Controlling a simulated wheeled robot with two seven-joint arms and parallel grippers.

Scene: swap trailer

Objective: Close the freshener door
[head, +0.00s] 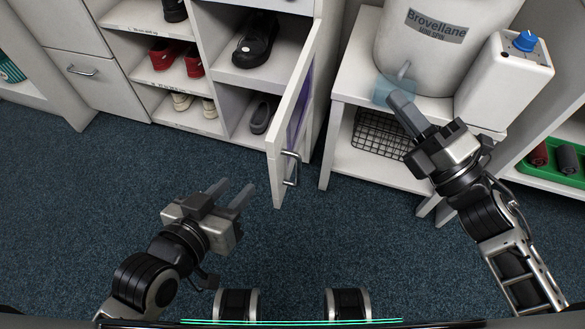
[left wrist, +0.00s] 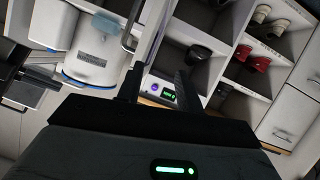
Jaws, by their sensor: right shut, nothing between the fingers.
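The freshener door (head: 284,142) is a white cabinet door that stands open, swung out toward me at the right end of the shoe cabinet. Its metal handle (head: 291,168) is on the outer face near the free edge. The door also shows in the left wrist view (left wrist: 154,32), near a panel with purple and green lights (left wrist: 165,94). My left gripper (head: 231,194) is open and empty, left of the door's free edge and apart from it. My right gripper (head: 399,107) is shut and empty, right of the door, in front of the white spin tub.
The shoe cabinet (head: 170,30) holds several shoes, including a red pair (head: 179,57). The white tub (head: 420,50) and a box with a blue knob (head: 505,75) stand on a white stand (head: 350,85). A green tray (head: 555,162) is at right. The blue carpet is clear.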

